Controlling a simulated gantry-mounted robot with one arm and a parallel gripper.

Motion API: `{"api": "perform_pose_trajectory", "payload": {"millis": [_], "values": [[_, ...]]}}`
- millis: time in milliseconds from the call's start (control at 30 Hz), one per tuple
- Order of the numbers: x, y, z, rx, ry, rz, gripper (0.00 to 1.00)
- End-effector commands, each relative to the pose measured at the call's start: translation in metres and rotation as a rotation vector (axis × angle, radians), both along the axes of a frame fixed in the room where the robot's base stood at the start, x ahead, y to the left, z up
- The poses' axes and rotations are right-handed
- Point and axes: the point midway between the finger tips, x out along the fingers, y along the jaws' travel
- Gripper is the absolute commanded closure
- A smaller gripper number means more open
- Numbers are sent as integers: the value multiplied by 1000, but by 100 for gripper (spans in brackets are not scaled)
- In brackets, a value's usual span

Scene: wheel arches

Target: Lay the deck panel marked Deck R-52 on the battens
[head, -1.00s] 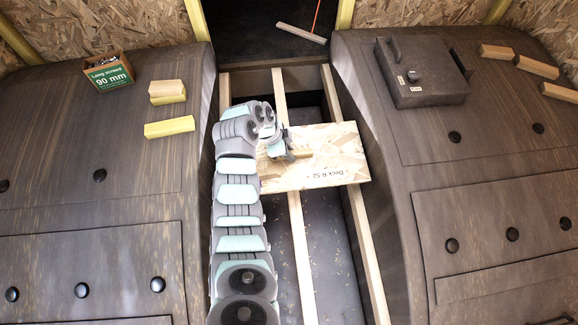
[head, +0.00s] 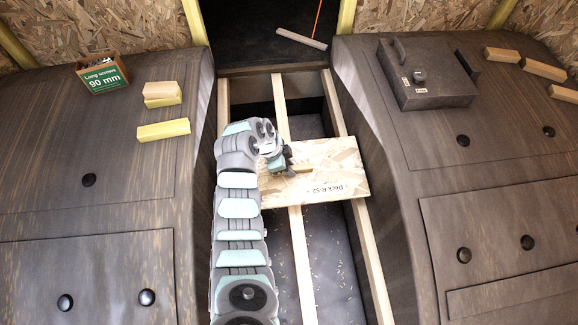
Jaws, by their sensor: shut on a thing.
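The deck panel marked Deck R-52 (head: 330,172) is a pale wood-chip board with its label along the near edge. It lies across the line of the middle batten (head: 297,240) and right batten (head: 370,255), slightly turned. I cannot tell whether it touches them. My gripper (head: 286,168) is shut on the panel at its left part, where a small wooden handle strip shows. My arm hides the panel's left end and most of the left batten (head: 223,95).
Dark wheel arches rise on the left (head: 110,190) and right (head: 420,180). A screw box (head: 103,77) and wood blocks (head: 163,130) sit on the left arch. A dark case (head: 425,80) and more blocks (head: 540,69) sit on the right. A broom (head: 302,39) lies at the back.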

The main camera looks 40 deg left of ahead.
Motion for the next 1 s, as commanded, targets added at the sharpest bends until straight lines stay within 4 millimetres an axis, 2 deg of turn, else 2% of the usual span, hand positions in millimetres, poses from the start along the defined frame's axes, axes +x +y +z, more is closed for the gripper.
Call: {"api": "perform_pose_trajectory", "payload": {"millis": [1000], "values": [[1, 0, -61, 1, -3, -1, 100]]}}
